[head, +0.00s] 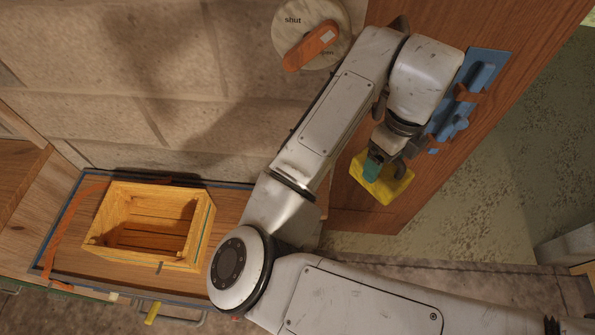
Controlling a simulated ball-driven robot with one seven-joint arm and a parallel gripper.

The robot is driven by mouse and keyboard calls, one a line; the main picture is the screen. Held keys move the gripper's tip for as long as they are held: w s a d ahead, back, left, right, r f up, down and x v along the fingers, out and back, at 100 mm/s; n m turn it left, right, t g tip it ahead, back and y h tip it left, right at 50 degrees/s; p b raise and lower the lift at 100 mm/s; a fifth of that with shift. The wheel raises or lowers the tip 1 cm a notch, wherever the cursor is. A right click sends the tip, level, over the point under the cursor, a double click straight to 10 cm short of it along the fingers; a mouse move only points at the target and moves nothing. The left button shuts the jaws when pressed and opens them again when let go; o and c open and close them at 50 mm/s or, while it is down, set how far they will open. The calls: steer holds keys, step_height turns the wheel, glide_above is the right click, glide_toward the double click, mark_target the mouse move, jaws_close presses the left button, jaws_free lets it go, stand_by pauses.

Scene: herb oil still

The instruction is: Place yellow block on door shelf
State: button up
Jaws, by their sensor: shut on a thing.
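The yellow block (399,190) hangs tilted in my gripper (385,163), in front of the lower part of the brown door (350,208). My gripper points downward and is shut on the block. A teal patch shows at the fingers, and I cannot tell whether it belongs to the gripper or the block. A blue fitting (487,68) on the door, apparently the door shelf, lies above and to the right of the block. It has orange-brown parts on it, and my wrist hides part of it. The block appears apart from it.
An open, empty-looking wooden crate (202,232) stands on a blue-edged surface at left. A round dial with an orange handle (310,46) is on the stone wall. A small yellow handle (152,312) shows at bottom left. Green-grey floor (480,205) is open at right.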

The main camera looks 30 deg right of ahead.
steer(key=shift+w+a+f+b, duration=1.45)
steer(key=shift+a+f, duration=0.25)
steer(key=shift+f, duration=0.4)
steer(key=shift+w+a+f+b, duration=1.4)
steer(key=shift+a+f, duration=0.35)
steer(key=shift+f, duration=0.35)
steer(key=shift+w+a+f+b, duration=1.25)
steer(key=shift+w+a+f, duration=0.4)
steer(key=shift+f, duration=0.45)
steer(key=shift+f, duration=0.1)
steer(key=shift+f, duration=0.15)
steer(key=o, duration=1.3)
steer(key=shift+o, duration=0.2)
step_height(320, 180, up, 12)
steer(key=b, duration=0.1)
steer(key=shift+r, duration=0.25)
